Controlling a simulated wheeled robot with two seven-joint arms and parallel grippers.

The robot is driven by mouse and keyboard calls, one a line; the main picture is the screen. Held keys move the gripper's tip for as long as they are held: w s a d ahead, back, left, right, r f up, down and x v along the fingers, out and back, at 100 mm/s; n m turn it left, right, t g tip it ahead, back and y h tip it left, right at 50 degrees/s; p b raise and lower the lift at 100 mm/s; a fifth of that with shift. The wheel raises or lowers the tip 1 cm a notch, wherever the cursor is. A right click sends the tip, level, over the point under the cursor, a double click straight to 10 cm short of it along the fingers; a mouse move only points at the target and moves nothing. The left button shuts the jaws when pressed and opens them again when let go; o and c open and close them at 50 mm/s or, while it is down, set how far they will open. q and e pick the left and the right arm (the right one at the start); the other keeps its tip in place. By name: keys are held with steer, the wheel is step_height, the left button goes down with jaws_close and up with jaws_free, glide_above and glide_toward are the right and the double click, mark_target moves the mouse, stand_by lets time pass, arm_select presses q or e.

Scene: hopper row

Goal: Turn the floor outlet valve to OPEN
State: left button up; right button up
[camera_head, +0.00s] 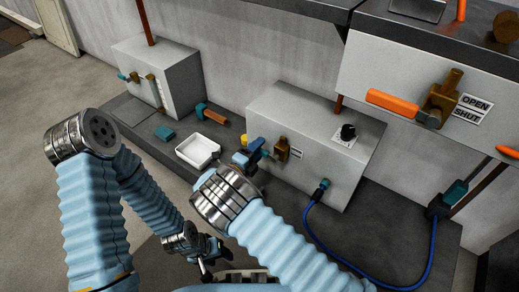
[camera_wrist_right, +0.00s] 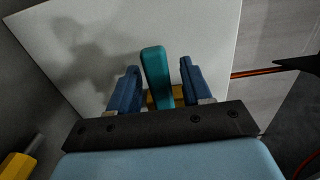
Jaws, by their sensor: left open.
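A brass valve (camera_head: 282,149) with a teal lever sits on the front of the low middle grey box (camera_head: 315,130), beside a small label too small to read. My right gripper (camera_head: 262,150) is at this valve. In the right wrist view, the teal lever (camera_wrist_right: 155,78) stands between the two blue fingers of that gripper (camera_wrist_right: 162,85), with a gap visible on its right side; contact on the left is unclear. The valve body behind is mostly hidden by the gripper. My left gripper (camera_head: 212,260) is open and empty, low at the bottom centre, away from the valves.
An upper box at right has an orange lever (camera_head: 392,102) and an OPEN/SHUT label (camera_head: 468,108). Another valved box (camera_head: 160,70) stands at left.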

jaws_close()
